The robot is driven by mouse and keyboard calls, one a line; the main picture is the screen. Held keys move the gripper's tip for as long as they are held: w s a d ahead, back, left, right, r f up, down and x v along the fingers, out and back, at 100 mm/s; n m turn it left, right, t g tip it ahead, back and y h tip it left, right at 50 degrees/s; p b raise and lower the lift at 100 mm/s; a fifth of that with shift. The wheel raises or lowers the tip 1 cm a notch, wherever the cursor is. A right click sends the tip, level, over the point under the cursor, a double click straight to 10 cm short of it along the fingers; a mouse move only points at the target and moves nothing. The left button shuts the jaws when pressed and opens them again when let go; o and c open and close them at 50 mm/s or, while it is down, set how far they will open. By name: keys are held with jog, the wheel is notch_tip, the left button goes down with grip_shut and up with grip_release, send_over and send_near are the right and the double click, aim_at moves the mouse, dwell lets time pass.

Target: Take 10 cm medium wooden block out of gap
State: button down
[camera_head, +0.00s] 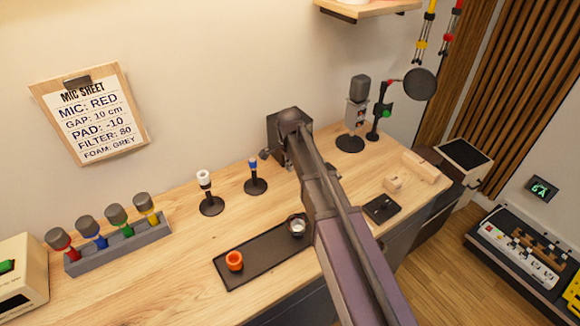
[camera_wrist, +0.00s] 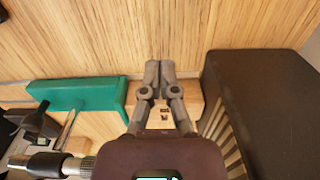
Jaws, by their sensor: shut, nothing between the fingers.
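In the wrist view, my gripper (camera_wrist: 160,66) is shut and empty, its fingertips together. A pale wooden block (camera_wrist: 194,106) with small dark marks shows below and around the fingers. It lies between a teal bracket-like part (camera_wrist: 75,97) on the left and a dark box with slots (camera_wrist: 268,105) on the right. My fingers and wrist cover much of the block, so I cannot tell its size or whether the fingers touch it. In the head view my arm hides this spot, and the fingertips cannot be made out.
In the head view, a grey microphone (camera_head: 358,100) and a round pop filter (camera_head: 420,84) stand at the back right. Other wooden blocks (camera_head: 421,166) lie on the desk's right. A dark tray (camera_head: 262,256) holds an orange cup. Coloured microphones (camera_head: 103,229) stand in a rack at left.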

aim_at(295, 176)
jog(key=shift+f+b, duration=1.5)
jog(key=shift+f, duration=0.3)
jog(key=shift+w+d+r, duration=0.2)
jog(key=shift+w+d, duration=0.5)
jog(key=shift+d, duration=0.25)
jog(key=shift+w+d, duration=0.45)
jog(key=shift+d, duration=0.3)
jog(key=w+d, duration=0.3)
jog(key=d, duration=0.2)
jog(key=w+d, duration=0.2)
jog(key=d, duration=0.1)
jog(key=shift+w+d, duration=0.15)
jog(key=shift+w, duration=0.15)
jog(key=shift+s, duration=0.1)
